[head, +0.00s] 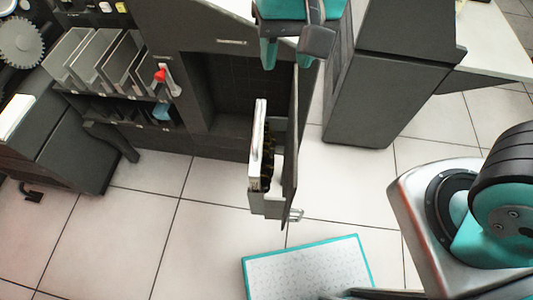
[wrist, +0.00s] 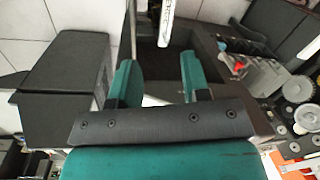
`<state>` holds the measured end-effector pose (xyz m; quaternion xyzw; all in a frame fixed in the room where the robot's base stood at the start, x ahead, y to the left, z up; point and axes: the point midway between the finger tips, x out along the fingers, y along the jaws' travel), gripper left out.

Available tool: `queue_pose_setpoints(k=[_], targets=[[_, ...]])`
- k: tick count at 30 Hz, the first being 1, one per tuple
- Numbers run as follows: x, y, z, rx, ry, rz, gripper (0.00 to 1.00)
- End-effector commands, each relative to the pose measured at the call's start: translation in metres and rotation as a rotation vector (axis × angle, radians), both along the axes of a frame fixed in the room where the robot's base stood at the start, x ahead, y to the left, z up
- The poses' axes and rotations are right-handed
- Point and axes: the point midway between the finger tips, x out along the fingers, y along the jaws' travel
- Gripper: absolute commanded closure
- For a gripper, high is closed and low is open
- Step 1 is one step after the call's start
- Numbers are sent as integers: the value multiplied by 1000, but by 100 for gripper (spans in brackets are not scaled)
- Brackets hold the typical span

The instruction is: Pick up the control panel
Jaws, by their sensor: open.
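The control panel (head: 258,140) looks like a narrow, light-grey upright panel with a handle along its edge, seen nearly edge-on in the head view. It sits in a grey holder (head: 265,207) at the open machine door (head: 291,150). In the wrist view, the light panel (wrist: 166,22) shows at the top centre, beyond the fingertips. My gripper (head: 287,55) is at the top of the head view, above and apart from the panel. In the wrist view, its two teal fingers (wrist: 157,75) are spread with nothing between them. The panel's far face is mostly hidden.
A dark machine cabinet (head: 205,130) with an open recess stands behind the door. Card trays (head: 95,60) and a red-knobbed lever (head: 162,75) are at left. Another dark cabinet (head: 375,100) stands at right. A teal-edged board (head: 310,268) is in front. Tiled floor (head: 215,225) is clear.

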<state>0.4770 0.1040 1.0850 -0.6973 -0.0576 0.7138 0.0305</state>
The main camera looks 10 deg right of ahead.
Motion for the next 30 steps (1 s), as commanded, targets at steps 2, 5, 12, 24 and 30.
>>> queue_pose_setpoints(k=[2, 5, 12, 24, 30], targets=[[10, 22, -6, -60, 8, -110, 57], [18, 39, -15, -108, 1, -229, 57], [22, 46, -52, -134, -3, -300, 57], [23, 44, -132, -131, -4, -300, 57], [23, 44, -145, -128, -5, -300, 57]])
